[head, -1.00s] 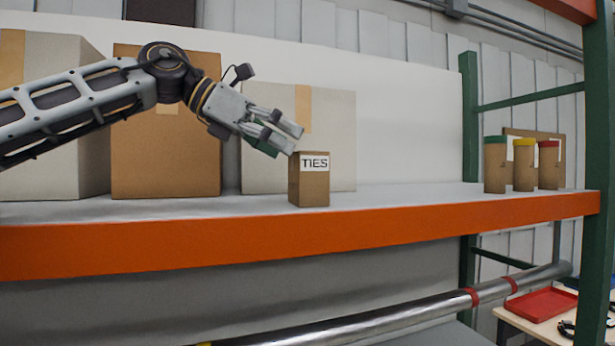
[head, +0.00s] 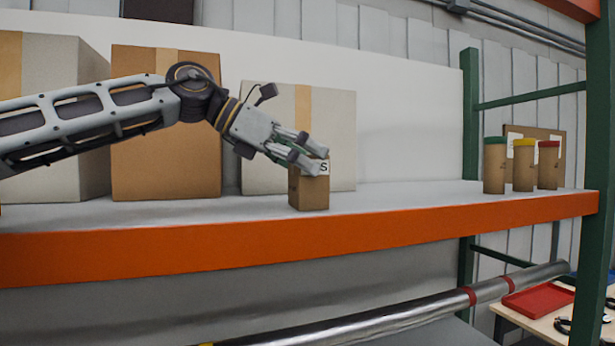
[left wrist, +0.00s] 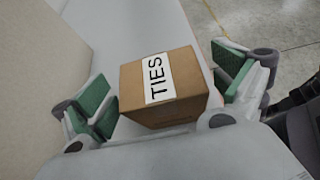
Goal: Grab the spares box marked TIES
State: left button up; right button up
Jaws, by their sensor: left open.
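The small brown spares box (head: 309,192) stands upright on the shelf near its front edge. Its white TIES label is mostly hidden by my gripper in the head view but reads clearly in the left wrist view, where the box (left wrist: 187,100) lies between the fingers. My left gripper (head: 312,160) is open, its fingers over the upper part of the box. In the left wrist view the green finger pads of the left gripper (left wrist: 163,95) stand to either side of the box, with gaps on both sides. My right gripper is not in view.
Large cartons (head: 165,130) stand behind and left of the box on the shelf, whose orange front beam (head: 200,250) runs below. Several lidded tubes (head: 522,165) stand at the right end by a green post (head: 470,120). The shelf between box and tubes is clear.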

pick_arm(q)
jog(key=shift+w+d+f, duration=0.1)
jog(key=shift+d+f, duration=0.05)
jog(key=shift+d, duration=0.1)
jog(key=shift+a, duration=0.1)
jog(key=shift+c, duration=0.4)
jog(key=c, duration=1.1)
jog(key=shift+r, duration=0.25)
jog(key=shift+r+b, duration=0.3)
jog(key=shift+r, duration=4.5)
